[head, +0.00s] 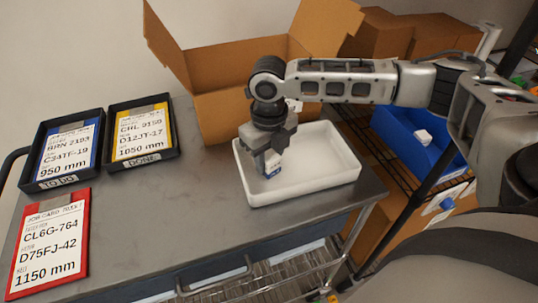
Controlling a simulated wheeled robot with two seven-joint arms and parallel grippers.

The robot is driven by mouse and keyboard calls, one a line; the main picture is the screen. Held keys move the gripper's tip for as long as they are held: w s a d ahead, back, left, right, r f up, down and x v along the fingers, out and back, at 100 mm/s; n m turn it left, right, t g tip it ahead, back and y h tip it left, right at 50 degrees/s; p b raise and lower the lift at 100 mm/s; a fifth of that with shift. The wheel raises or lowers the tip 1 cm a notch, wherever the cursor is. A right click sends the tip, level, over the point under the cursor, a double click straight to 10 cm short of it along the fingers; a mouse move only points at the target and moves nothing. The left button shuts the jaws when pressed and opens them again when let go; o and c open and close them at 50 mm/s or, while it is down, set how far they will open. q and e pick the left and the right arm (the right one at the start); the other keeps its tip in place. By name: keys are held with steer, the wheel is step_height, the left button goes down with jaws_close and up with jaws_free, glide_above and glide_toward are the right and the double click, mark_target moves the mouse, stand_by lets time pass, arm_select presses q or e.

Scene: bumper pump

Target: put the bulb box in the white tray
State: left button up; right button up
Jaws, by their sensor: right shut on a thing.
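The white tray (325,165) sits on the grey metal cart top, near its right side. My right gripper (271,168) points down over the left part of the tray. It is shut on a small white and blue box, the bulb box (272,171), which is partly hidden by the fingers. The box is inside the tray's outline; I cannot tell whether it touches the tray floor. My left gripper is not in view.
An open cardboard box (218,105) stands behind the tray. Two black trays with job cards, a blue one (68,150) and a yellow one (141,133), lie at left. A red job card (48,245) lies in front. A blue bin (405,140) is at right.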

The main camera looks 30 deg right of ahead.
mark_target(269, 156)
steer(key=o, duration=1)
steer(key=shift+f, duration=0.1)
step_height(269, 156, up, 12)
steer(key=shift+r, duration=0.15)
steer(key=shift+s, duration=0.1)
